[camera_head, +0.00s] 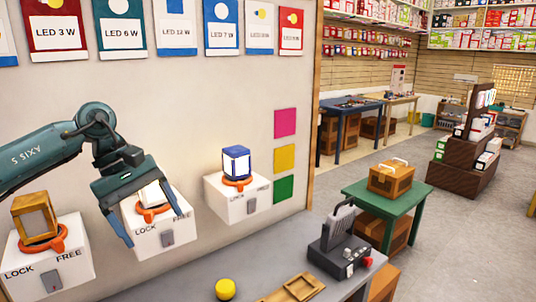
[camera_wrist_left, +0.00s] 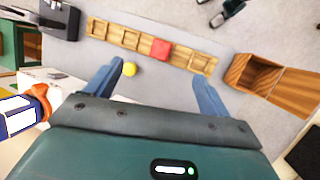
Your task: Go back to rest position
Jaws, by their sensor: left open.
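My left gripper (camera_head: 158,230) hangs in front of the middle white LOCK/FREE box (camera_head: 172,236). Its fingers are spread apart and it looks empty. In the left wrist view the two fingers (camera_wrist_left: 158,70) are wide apart with the grey bench beyond them. A white block (camera_head: 152,194) sits in the orange ring of the middle box, partly hidden by my gripper. A brown-framed block (camera_head: 34,215) sits on the left box, and a blue block (camera_head: 236,161) on the right box. My right gripper is in neither view.
The grey bench below holds a yellow ball (camera_head: 225,289), a wooden tray (camera_head: 292,288) and a dark device (camera_head: 340,247). In the left wrist view a red piece (camera_wrist_left: 160,50) lies in the tray row. A green table (camera_head: 400,198) with a box stands to the right.

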